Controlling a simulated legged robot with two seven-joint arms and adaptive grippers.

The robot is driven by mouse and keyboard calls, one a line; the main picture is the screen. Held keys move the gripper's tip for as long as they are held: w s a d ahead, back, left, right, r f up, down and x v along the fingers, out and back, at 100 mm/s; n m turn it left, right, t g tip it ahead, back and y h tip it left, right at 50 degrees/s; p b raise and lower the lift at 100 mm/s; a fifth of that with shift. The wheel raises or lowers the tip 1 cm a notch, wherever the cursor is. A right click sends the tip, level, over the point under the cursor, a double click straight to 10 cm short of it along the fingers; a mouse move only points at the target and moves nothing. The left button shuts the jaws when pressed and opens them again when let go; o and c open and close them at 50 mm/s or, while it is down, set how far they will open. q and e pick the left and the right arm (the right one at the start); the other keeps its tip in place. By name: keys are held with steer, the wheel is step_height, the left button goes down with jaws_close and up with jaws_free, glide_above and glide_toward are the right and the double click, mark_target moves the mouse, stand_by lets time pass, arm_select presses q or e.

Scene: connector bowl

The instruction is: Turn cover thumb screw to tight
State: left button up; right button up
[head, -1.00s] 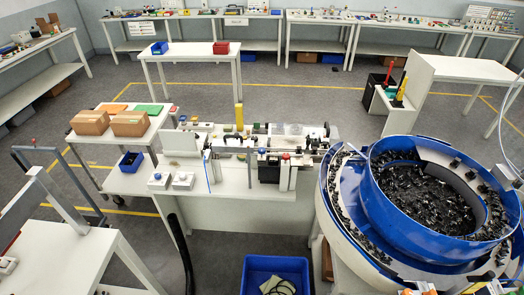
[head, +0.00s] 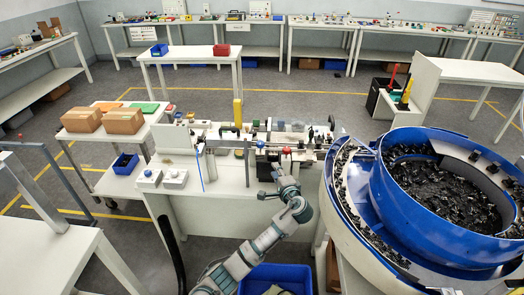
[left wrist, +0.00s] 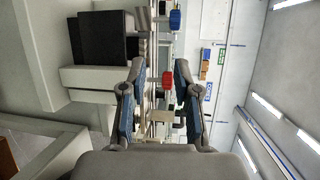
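The workbench machine (head: 238,165) stands in the middle of the head view. A small red-topped part (head: 286,151) and a small blue-topped part (head: 260,144) stand at its front; I cannot tell whether either is the cover thumb screw. My left gripper (head: 281,170) is near the bench's front edge, just below the red-topped part in the picture. In the left wrist view its two fingers (left wrist: 160,80) are apart with nothing gripped. A red part (left wrist: 168,79) shows between them in the picture, apparently beyond the tips. A blue part (left wrist: 175,20) shows above it. My right gripper is out of view.
A large blue bowl feeder (head: 376,200) full of black pieces stands right of the bench. A blue bin (head: 303,274) is on the floor below my arm. A side table with cardboard boxes (head: 123,121) stands left. A dark block (left wrist: 100,38) shows in the wrist view.

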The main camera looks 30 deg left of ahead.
arm_select(q)
steer(key=r, duration=0.2)
steer(key=b, duration=0.2)
glide_toward(262, 146)
steer(key=shift+y, duration=0.3)
steer(key=x, duration=0.6)
steer(key=shift+a+f, duration=0.1)
steer(key=shift+f, duration=0.3)
steer(key=x, duration=0.4)
steer(key=shift+w+b, duration=0.15)
steer(key=shift+b, duration=0.15)
steer(key=shift+x, duration=0.75)
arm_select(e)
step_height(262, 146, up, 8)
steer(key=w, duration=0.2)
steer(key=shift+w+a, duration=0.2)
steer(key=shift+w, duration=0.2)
arm_select(q)
jaws_close()
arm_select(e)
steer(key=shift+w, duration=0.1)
